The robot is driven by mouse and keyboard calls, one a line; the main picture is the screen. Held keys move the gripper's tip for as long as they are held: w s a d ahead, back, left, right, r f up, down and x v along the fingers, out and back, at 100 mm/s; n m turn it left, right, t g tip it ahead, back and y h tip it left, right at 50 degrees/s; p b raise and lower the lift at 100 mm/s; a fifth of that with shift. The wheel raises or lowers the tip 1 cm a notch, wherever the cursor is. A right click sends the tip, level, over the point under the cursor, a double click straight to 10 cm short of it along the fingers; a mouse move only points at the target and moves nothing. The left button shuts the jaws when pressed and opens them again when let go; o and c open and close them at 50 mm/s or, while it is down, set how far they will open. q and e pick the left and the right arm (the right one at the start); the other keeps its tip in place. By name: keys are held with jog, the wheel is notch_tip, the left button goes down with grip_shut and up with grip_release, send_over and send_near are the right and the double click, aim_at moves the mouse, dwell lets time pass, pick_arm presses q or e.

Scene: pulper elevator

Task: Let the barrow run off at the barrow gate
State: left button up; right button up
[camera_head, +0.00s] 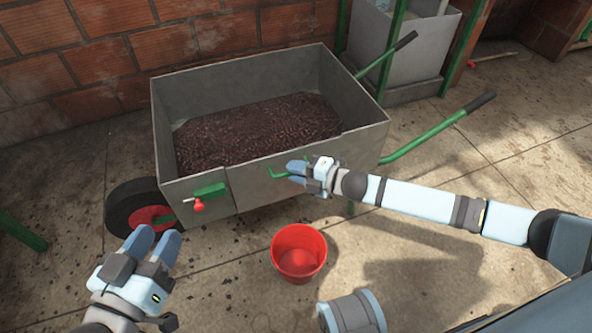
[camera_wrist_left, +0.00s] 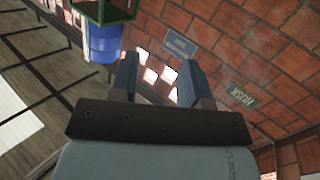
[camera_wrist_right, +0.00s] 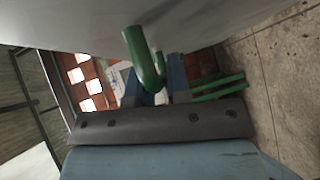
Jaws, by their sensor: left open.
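The grey metal barrow (camera_head: 350,95) stands by the brick wall, holding dark crumbly pulp (camera_head: 255,135). Its near side has a gate panel (camera_head: 262,202) between two seams. A green latch (camera_head: 210,190) with a red knob (camera_head: 199,206) sits at the panel's left seam. A green hooked handle (camera_head: 277,174) stands out from the panel. My right gripper (camera_head: 297,172) is at this handle; in the right wrist view the handle (camera_wrist_right: 143,60) runs between its close-set fingers. My left gripper (camera_head: 153,245) is open and empty, below and left of the latch, apart from the barrow.
A red bucket (camera_head: 299,252) stands on the floor below the gate panel. The black barrow wheel (camera_head: 135,208) is at the left. Green barrow handles (camera_head: 440,132) reach out to the right. A grey bin (camera_head: 405,50) in a green frame stands behind. Floor at the right is mostly clear.

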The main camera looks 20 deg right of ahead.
grip_shut()
jog(key=shift+s, duration=0.15)
